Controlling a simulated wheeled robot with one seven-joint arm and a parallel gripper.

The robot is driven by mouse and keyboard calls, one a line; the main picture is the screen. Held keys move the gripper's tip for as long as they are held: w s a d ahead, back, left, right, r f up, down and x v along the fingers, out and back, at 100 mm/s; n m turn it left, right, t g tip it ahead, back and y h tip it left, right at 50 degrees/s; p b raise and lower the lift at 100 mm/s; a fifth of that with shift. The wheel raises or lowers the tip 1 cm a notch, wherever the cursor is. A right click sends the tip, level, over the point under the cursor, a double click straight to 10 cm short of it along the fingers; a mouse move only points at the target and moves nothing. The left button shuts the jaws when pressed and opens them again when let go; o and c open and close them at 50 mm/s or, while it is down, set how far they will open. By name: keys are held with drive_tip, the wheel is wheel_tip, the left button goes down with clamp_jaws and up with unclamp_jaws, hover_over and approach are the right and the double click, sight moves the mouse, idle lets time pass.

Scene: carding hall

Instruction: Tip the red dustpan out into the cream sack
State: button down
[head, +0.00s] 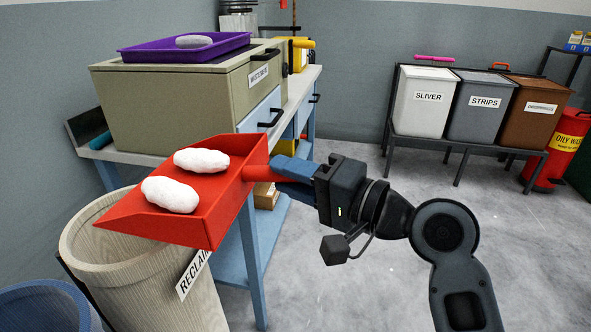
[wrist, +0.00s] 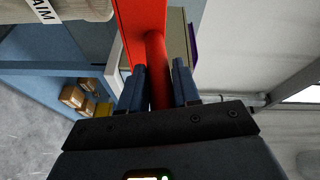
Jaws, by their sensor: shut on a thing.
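The red dustpan (head: 223,223) is held in the air, its open lip to the left, over the mouth of the cream sack. Two white lumps of fibre (head: 201,161) lie in the pan. My gripper (head: 284,174) is shut on the dustpan's handle; in the wrist view the fingers (wrist: 158,88) sit on both sides of the red handle (wrist: 158,60). The cream sack (head: 150,285) stands below, with a RECLAIM label (head: 192,274). The pan hides part of the sack's rim and its opening. The inside bottom of the sack cannot be seen.
A blue bench (head: 255,262) carries a beige waste bin box (head: 165,105) with a purple tray (head: 140,52) on top. A blue container (head: 45,300) stands front left. SLIVER (head: 425,115), STRIPS and brown bins stand at the back right. The floor right of the bench is clear.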

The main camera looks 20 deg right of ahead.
drive_tip(key=shift+w+a+r+n+g+h+p, duration=0.2)
drive_tip(key=shift+w+a+r+g+h+p, duration=0.5)
drive_tip(key=shift+p, duration=1.4)
drive_tip(key=shift+w+a+r+n+g+h+p, duration=0.15)
drive_tip(key=shift+w+a+r+g+p, duration=0.3)
drive_tip(key=shift+a+r+p, duration=1.1)
drive_tip(key=shift+w+a+r+n+g+h+p, duration=0.15)
drive_tip(key=shift+w+r+n+g+h+p, duration=0.35)
drive_tip(key=shift+p, duration=2.1)
drive_tip(key=w+a+p, duration=0.1)
drive_tip(key=p, duration=0.1)
drive_tip(key=w+a+r+p, duration=0.1)
drive_tip(key=p, duration=0.1)
drive_tip(key=shift+r+g, duration=0.2)
drive_tip(key=shift+g, duration=0.15)
drive_tip(key=w+a+r+n+g+h+p, duration=0.1)
drive_tip(key=w+a+r+g+h, duration=0.3)
drive_tip(key=w+a, duration=0.3)
drive_tip(key=shift+a+r, duration=0.75)
drive_tip(key=shift+a, duration=0.3)
drive_tip(key=shift+w, duration=0.1)
